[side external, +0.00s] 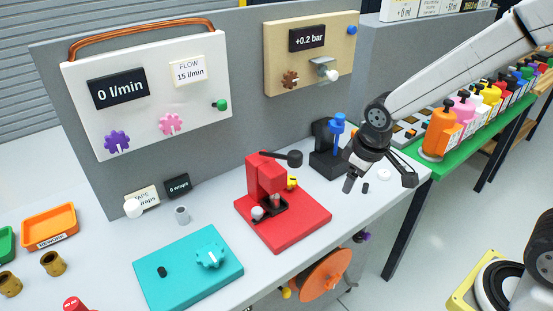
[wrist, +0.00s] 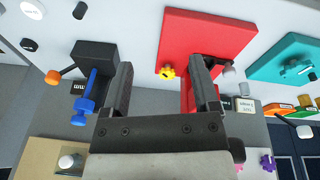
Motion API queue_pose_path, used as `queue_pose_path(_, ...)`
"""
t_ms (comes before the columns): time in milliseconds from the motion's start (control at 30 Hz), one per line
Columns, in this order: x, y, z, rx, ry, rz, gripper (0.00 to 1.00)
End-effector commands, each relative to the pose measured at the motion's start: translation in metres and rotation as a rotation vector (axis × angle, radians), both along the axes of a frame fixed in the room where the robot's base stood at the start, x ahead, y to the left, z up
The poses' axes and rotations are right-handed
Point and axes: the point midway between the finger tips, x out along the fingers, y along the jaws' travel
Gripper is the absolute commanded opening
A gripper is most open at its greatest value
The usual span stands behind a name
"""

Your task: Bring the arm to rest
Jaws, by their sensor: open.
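My gripper (side external: 379,183) hangs from the arm over the right part of the white bench, with its two fingers spread. In the wrist view my gripper (wrist: 161,68) is open, with nothing between its fingers. It appears to be above the bench and touching nothing, to the right of the red press-like fixture (side external: 262,187). A black stand with a blue part (side external: 338,123) is just behind and left of the gripper. The same blue part (wrist: 88,95) shows left of the fingers in the wrist view.
A teal plate (side external: 180,270) and an orange tray (side external: 50,228) lie on the bench to the left. A grey panel (side external: 250,85) carries a flow board and a pressure board. Colored bottles (side external: 440,133) stand on a green-topped table at right. An orange reel (side external: 324,275) hangs below the bench edge.

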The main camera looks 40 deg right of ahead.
Motion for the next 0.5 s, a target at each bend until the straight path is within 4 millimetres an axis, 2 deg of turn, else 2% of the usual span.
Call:
queue_pose_path(33, -0.013, -0.005, -0.004, 0.017, -0.005, -0.043, 0.78)
queue_pose_path(200, -0.047, -0.013, -0.016, 0.065, -0.02, -0.169, 0.78)
queue_pose_path(333, -0.062, -0.017, -0.021, 0.085, -0.029, -0.224, 0.78)
queue_pose_path(500, -0.068, -0.018, -0.024, 0.093, -0.031, -0.248, 0.78)
